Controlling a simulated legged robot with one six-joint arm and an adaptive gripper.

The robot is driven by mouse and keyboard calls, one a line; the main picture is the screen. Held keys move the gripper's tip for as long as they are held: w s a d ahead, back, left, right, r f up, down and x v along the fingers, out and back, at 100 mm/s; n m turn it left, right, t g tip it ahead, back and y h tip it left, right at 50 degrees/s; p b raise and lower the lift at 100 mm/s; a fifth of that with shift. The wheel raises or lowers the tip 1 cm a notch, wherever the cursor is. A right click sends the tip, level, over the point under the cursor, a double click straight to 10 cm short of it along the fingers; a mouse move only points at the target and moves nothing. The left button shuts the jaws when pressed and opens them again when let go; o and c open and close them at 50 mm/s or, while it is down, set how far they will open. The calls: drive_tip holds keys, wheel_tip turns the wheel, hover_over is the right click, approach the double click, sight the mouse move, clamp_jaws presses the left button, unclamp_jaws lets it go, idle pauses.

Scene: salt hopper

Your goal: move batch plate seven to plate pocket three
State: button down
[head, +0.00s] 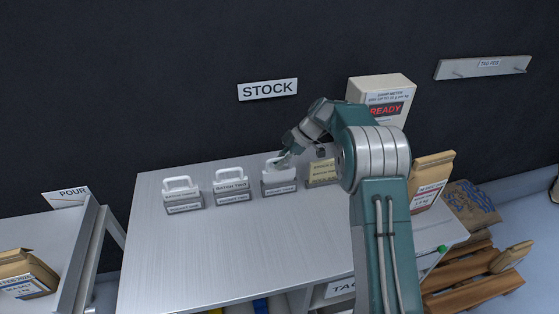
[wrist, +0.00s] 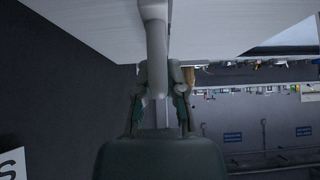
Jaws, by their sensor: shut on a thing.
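My gripper (head: 287,157) is at a white plate (head: 277,172) with a loop handle, at the third pocket (head: 279,188) from the left on the steel bench. In the wrist view my gripper (wrist: 163,92) is shut on the white handle (wrist: 155,45). The plate's face text is too small to read, and my fingers partly cover its handle. The plate appears upright at the pocket; I cannot tell whether it is fully seated. Two similar plates stand in the left pocket (head: 184,208) and middle pocket (head: 232,198).
A yellowish card (head: 322,172) stands right of the third pocket, partly behind my arm. A meter reading READY (head: 383,103) is behind it. Paper bags (head: 431,178) are at the right. The bench (head: 215,250) is clear in front of the pockets.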

drive_tip(key=shift+f, duration=0.45)
drive_tip(key=c, duration=0.6)
unclamp_jaws()
drive_tip(key=shift+c, duration=0.2)
drive_tip(key=o, duration=0.5)
drive_tip(key=shift+v, duration=3.05)
